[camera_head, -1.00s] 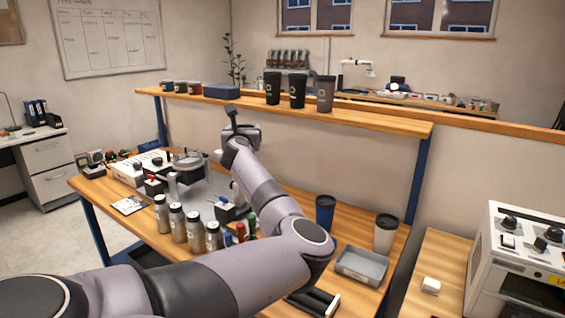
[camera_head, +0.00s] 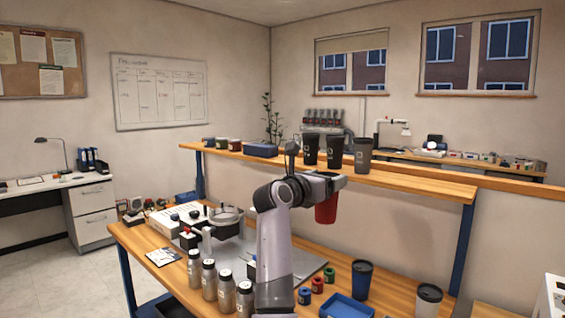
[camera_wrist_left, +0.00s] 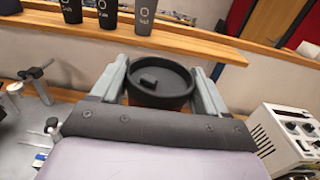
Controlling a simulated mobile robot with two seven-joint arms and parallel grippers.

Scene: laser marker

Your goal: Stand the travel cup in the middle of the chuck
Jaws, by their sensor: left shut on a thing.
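The travel cup (camera_head: 327,208), red with a dark lid, hangs upright in my left gripper (camera_head: 330,181), above the bench and in front of the raised shelf. In the left wrist view its round dark lid (camera_wrist_left: 160,80) sits between the two grey fingers, which are shut on it. The chuck appears to be the round grey metal piece (camera_head: 225,214) on the bench, left of my arm and well apart from the cup. Part of its base is hidden by the equipment in front. My right gripper is not in view.
Several steel bottles (camera_head: 226,290) stand at the bench front. A blue cup (camera_head: 361,279), a pale cup with a dark lid (camera_head: 429,299) and a blue tray (camera_head: 347,308) are to the right. The raised shelf (camera_head: 400,177) carries more cups behind my gripper.

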